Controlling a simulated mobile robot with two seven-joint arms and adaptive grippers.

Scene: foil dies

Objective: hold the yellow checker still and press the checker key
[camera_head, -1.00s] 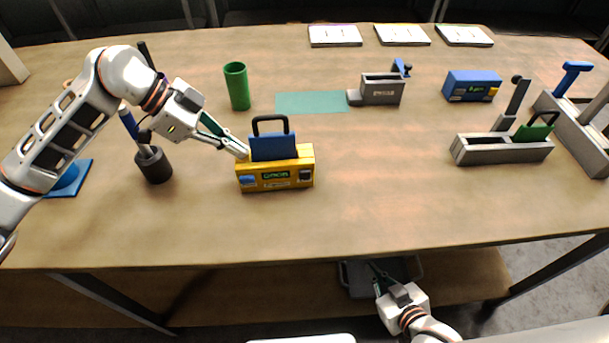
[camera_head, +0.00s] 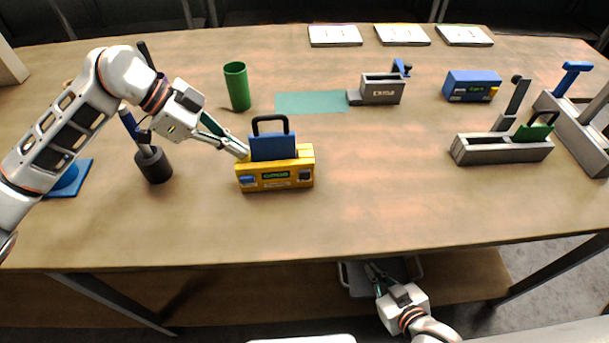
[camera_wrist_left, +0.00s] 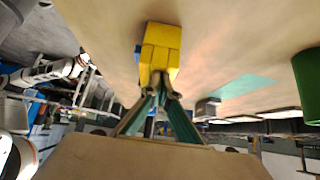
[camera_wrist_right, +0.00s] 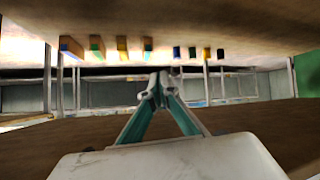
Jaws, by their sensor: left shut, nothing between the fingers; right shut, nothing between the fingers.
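The yellow checker (camera_head: 275,182) stands on the table left of centre, with a green display, a blue key (camera_head: 247,181) at its front left and a dark key at its front right. A blue die with a black handle (camera_head: 273,146) sits in its top. My left gripper (camera_head: 244,154) is shut and empty, its tips at the checker's upper left end, seemingly touching it. In the left wrist view the fingertips (camera_wrist_left: 160,88) meet the yellow end face (camera_wrist_left: 158,55). My right gripper (camera_head: 372,270) is shut and empty, below the table's front edge. It also shows in the right wrist view (camera_wrist_right: 158,90).
A dark holder with a blue-handled tool (camera_head: 154,165) and a green cup (camera_head: 238,86) stand near my left arm. A grey press (camera_head: 381,90), a blue checker (camera_head: 472,85) and a grey rack (camera_head: 502,149) stand right. The table's front centre is clear.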

